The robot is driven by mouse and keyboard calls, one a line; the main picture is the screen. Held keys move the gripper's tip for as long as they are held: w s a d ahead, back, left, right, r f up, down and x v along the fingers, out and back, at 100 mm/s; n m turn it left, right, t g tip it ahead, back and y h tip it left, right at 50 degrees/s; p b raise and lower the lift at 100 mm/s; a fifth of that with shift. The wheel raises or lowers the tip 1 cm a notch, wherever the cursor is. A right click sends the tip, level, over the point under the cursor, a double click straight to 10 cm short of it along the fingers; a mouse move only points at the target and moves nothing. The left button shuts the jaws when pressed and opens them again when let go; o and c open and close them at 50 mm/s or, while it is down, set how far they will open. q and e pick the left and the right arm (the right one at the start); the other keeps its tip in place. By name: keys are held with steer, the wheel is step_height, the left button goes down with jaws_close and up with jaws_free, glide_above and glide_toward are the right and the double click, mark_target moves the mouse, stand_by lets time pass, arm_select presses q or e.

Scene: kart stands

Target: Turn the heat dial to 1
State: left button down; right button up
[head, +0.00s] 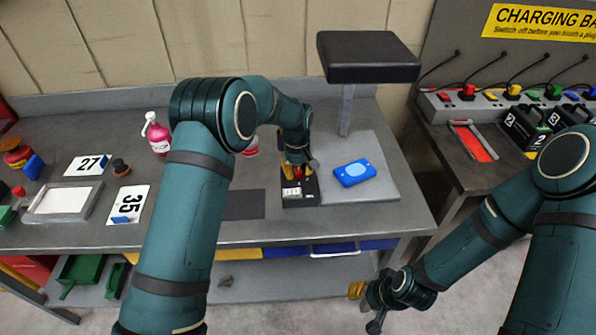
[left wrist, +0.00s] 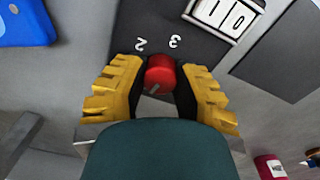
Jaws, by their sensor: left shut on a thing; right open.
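A pale mark on the knob faces the lower left of that view, away from these numerals. My left gripper (head: 297,171) points down over the box, its yellow fingers (left wrist: 160,80) shut on either side of the knob. My right gripper (head: 363,306) is open and empty, low in front of the bench.
A white two-digit display (left wrist: 224,17) is on the box. A blue device (head: 355,173) lies just right of it on a grey plate. A charging bench (head: 466,131) is at right.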

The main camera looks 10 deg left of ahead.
mark_target(297, 171)
arm_select(q)
steer(key=m, duration=0.4)
steer(key=shift+m, duration=2.5)
steer(key=c, duration=0.6)
jaws_free()
steer(key=shift+c, duration=0.2)
step_height(297, 171, up, 12)
steer(key=shift+a+f, duration=0.1)
